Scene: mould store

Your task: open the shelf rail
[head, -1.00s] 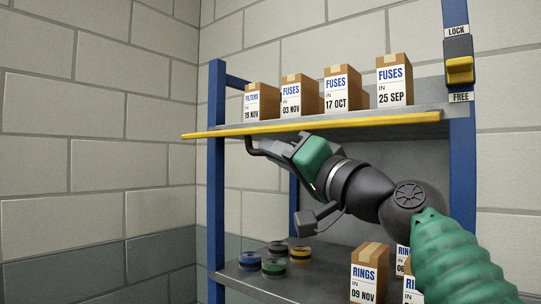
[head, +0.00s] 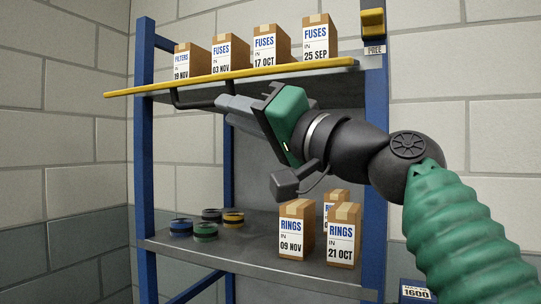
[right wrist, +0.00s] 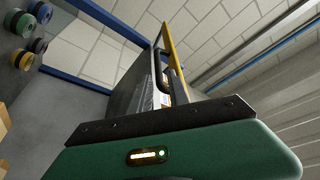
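The shelf rail (head: 240,78) is a long yellow bar along the front of the upper shelf. A black bent handle (head: 190,105) hangs below it. My right gripper (head: 228,107), grey-fingered with a green body, is at the handle's right part, and its fingers overlap the bar. The overlap hides whether they are closed on it. In the right wrist view the yellow rail (right wrist: 174,60) and black handle (right wrist: 159,65) lie just beyond my green palm. A yellow lock lever (head: 373,22) sits on the right post just above the FREE label (head: 375,49). My left gripper is not in view.
Several boxes marked FUSES (head: 318,40) and FILTERS stand on the upper shelf behind the rail. RINGS boxes (head: 296,230) and coloured spools (head: 205,232) stand on the lower shelf, under my right arm. Blue posts (head: 145,160) flank the shelves. A block wall is behind.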

